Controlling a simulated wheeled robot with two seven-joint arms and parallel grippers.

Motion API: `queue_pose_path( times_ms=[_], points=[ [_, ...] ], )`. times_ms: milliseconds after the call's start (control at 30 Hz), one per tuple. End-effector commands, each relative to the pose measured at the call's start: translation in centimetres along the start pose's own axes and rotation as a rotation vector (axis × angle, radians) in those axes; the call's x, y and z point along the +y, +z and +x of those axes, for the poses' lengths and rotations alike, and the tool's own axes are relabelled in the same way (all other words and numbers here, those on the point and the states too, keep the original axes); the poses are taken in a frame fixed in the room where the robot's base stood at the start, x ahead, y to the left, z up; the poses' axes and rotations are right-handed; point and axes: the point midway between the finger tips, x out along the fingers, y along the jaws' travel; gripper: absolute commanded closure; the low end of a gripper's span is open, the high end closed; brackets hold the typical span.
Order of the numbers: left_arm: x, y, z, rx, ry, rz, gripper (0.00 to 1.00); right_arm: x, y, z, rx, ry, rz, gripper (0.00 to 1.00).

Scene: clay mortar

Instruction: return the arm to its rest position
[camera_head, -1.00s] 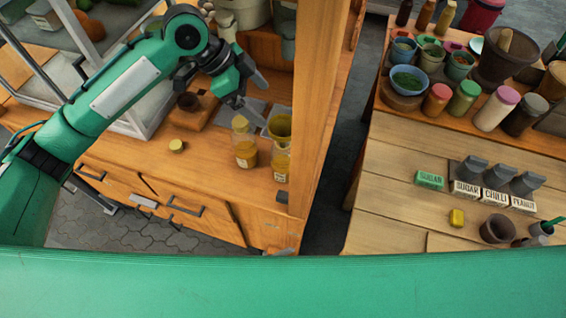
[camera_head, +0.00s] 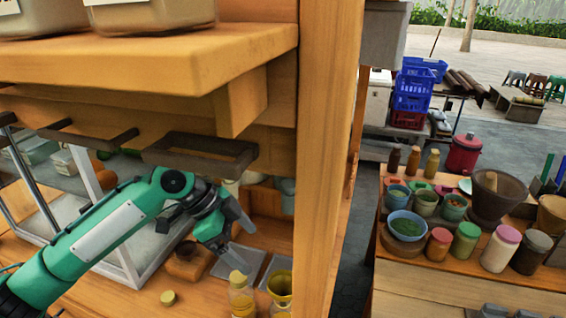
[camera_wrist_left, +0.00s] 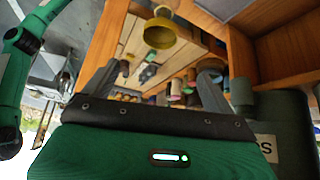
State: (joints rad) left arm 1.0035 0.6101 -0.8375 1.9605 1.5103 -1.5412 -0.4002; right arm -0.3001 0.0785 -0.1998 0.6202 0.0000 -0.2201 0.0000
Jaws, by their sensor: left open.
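My left arm (camera_head: 110,232) is green with a pale panel and comes in from the left under a wooden shelf. My left gripper (camera_head: 243,243) is open and empty, above the wooden counter just behind two glass jars. Its two fingers stand apart in the left wrist view (camera_wrist_left: 155,88), with nothing between them. My right gripper is not in view.
The wooden shelf (camera_head: 160,60) with brackets hangs over the arm. A wooden post (camera_head: 328,150) stands right of the gripper. A glass case (camera_head: 100,200) is behind the arm. A round yellow lid (camera_head: 168,298) lies on the counter. A side table bears bowls and jars (camera_head: 466,240).

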Motion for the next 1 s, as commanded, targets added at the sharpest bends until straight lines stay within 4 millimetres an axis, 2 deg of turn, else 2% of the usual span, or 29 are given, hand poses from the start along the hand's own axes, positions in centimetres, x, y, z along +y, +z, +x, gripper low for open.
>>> queue_pose_path(
  times_ms=[133, 400, 567, 767, 1000],
  points=[
    [0.7, 0.6, 2.0, 0.01, -0.007, -0.018, 0.11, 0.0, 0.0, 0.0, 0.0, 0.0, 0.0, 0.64],
    [3.1, 2.7, 8.0, 0.053, -0.078, -0.131, 0.11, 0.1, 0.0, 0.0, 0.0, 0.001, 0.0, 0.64],
    [4.4, 4.2, 10.5, 0.075, -0.13, -0.222, 0.11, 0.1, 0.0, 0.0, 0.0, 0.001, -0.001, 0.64],
    [6.4, 6.7, 13.0, 0.092, -0.201, -0.362, 0.11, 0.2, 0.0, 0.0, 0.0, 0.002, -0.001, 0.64],
    [9.5, 11.1, 15.2, 0.082, -0.305, -0.588, 0.11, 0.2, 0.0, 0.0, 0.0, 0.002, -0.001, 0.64]
  ],
)
